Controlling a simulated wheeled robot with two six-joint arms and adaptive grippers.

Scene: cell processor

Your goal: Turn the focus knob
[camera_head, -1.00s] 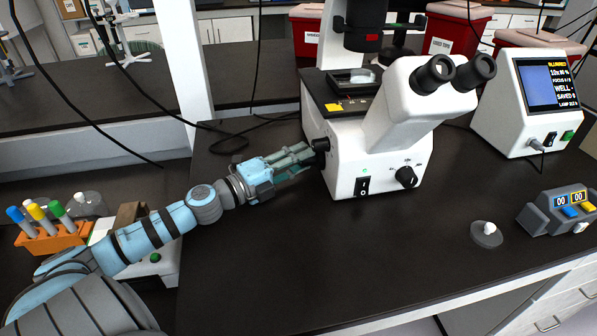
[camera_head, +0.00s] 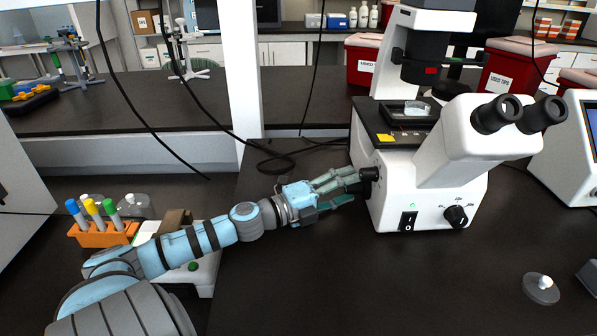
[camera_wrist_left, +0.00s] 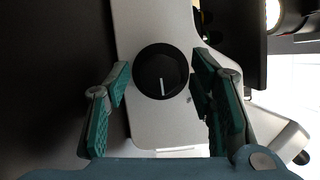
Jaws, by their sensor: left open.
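The focus knob (camera_head: 370,174) is a round black knob on the left side of the white microscope (camera_head: 428,165). In the left wrist view the knob (camera_wrist_left: 160,70) faces the camera as a black disc with a white index line pointing down. My left gripper (camera_head: 354,186) reaches it from the left. Its fingers are open, with one fingertip on each side of the knob in the left wrist view. I cannot tell whether either finger touches it. The knob is partly hidden by the fingers in the head view. My right gripper is in neither view.
The microscope's front has a power switch (camera_head: 408,221) and a smaller black dial (camera_head: 456,215). An orange rack (camera_head: 104,235) of capped tubes stands at the left. A round grey lidded item (camera_head: 541,288) lies at the right. The bench between is clear. Black cables hang behind my arm.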

